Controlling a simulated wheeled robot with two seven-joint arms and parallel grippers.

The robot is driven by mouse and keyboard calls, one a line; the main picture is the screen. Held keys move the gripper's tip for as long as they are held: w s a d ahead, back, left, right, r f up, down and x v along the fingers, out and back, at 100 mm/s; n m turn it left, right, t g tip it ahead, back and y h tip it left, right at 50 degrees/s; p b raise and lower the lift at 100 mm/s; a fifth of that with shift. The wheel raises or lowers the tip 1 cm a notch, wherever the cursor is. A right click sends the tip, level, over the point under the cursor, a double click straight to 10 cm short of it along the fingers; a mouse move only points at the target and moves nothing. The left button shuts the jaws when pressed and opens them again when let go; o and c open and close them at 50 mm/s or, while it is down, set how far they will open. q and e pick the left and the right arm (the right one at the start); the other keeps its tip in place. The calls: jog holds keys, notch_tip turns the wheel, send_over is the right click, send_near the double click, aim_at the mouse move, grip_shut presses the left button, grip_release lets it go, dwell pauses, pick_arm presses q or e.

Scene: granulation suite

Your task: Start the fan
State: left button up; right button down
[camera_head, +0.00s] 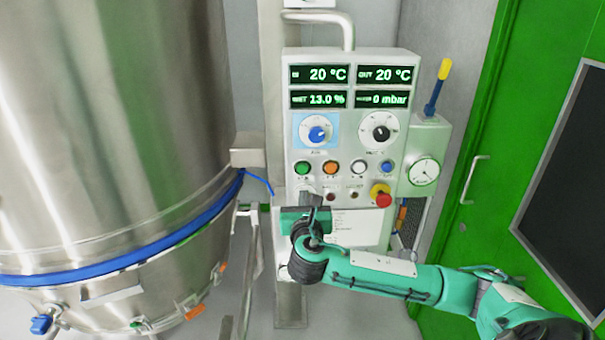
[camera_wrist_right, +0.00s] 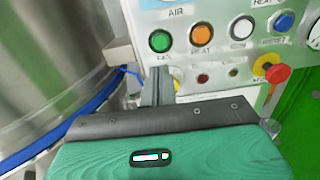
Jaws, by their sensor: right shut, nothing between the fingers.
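The green fan button (camera_head: 302,168) is at the left end of a row of round buttons on the grey control panel (camera_head: 345,228). In the right wrist view the green button (camera_wrist_right: 160,41) has a label reading FAN below it. My right gripper (camera_head: 308,193) is shut and empty, just below the green button in the head view. In the right wrist view its fingertips (camera_wrist_right: 158,72) point up toward that button and look apart from it. I cannot tell the exact distance. My left gripper is not in view.
Orange (camera_head: 330,168), white (camera_head: 358,167) and blue (camera_head: 386,167) buttons sit to the right, with a red emergency stop (camera_head: 382,198) lower right. Two knobs and green displays are above. A large steel vessel (camera_head: 110,130) stands left; a green door (camera_head: 490,150) is right.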

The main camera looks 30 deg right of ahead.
aim_at(302, 170)
jog(key=p+x, duration=0.3)
jog(key=x, duration=0.6)
jog(key=shift+w+r, duration=0.1)
jog(key=shift+w+d, duration=0.4)
jog(key=shift+w, duration=0.15)
